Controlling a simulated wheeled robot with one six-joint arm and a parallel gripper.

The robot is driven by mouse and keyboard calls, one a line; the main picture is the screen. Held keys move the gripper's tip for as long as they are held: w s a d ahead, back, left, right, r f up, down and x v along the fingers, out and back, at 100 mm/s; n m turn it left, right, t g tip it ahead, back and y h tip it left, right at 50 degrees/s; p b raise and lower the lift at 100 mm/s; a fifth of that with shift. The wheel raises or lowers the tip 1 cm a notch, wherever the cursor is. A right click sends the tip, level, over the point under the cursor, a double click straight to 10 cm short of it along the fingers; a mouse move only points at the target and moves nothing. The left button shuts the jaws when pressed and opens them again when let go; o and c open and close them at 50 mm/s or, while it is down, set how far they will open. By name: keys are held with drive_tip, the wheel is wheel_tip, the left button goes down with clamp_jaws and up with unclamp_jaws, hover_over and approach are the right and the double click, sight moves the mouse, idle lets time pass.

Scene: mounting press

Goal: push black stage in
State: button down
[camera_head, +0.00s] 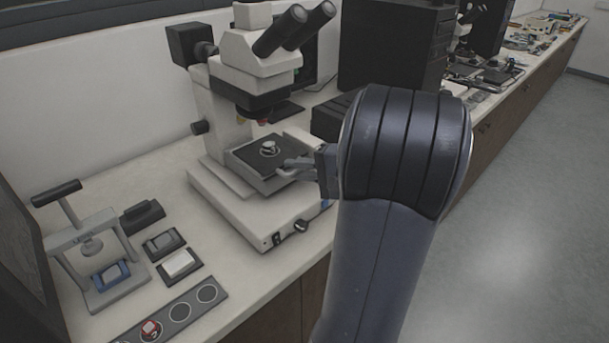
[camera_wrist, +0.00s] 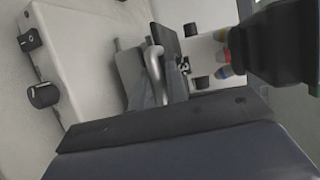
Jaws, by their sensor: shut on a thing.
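The black stage (camera_head: 248,155) sits on the white microscope (camera_head: 240,207), under its objectives, with a small round metal piece (camera_head: 268,148) on top. In the wrist view the dark stage (camera_wrist: 166,38) is seen edge-on, with a pale curved handle (camera_wrist: 154,62) at its front. My gripper (camera_head: 288,172) is at the stage's right front edge, with its fingers shut on the handle; it also shows in the wrist view (camera_wrist: 158,88). My arm comes in from the right. The exact finger contact is partly hidden.
Coloured objectives (camera_wrist: 222,55) hang close above the stage. A small hand press (camera_head: 92,248), small trays (camera_head: 180,263) and a strip with round wells (camera_head: 180,312) lie at left. Black boxes (camera_head: 390,45) stand behind.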

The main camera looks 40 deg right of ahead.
drive_tip(key=shift+w+a+f, duration=0.1)
drive_tip(key=shift+w+f, duration=0.1)
drive_tip(key=shift+w, duration=0.3)
drive_tip(key=shift+w+f, duration=0.15)
drive_tip(key=shift+w, duration=0.3)
drive_tip(key=c, duration=1.6)
unclamp_jaws()
drive_tip(key=shift+c, duration=0.2)
drive_tip(key=shift+o, duration=0.7)
drive_tip(key=shift+r, duration=0.15)
drive_tip(key=b+v, duration=0.1)
drive_tip(key=v, duration=0.9)
drive_tip(key=shift+s+d, duration=0.25)
drive_tip(key=shift+s, duration=0.05)
drive_tip(key=shift+w, duration=0.1)
